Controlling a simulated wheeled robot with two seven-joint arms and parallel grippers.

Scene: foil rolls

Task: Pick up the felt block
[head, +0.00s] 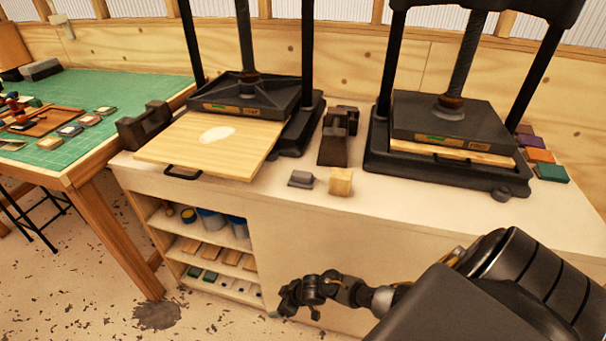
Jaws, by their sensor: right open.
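A small grey block (301,179), which looks like felt, lies near the front edge of the white counter (400,228), between the two presses. A pale tan cube-like block (341,182) sits just right of it, apart from it. I cannot tell the material of either for sure. My right gripper (297,297) is low in front of the counter's face, below and apart from both blocks. It is open and holds nothing that I can see. My left gripper is out of view.
The left press (245,95) has a wooden board (205,145) with a handle jutting forward. The right press (445,120) stands behind clear counter. Dark iron pieces (338,140) stand between them. Coloured blocks (540,155) lie far right. Open shelves (205,240) and a green-topped table (95,90) are left.

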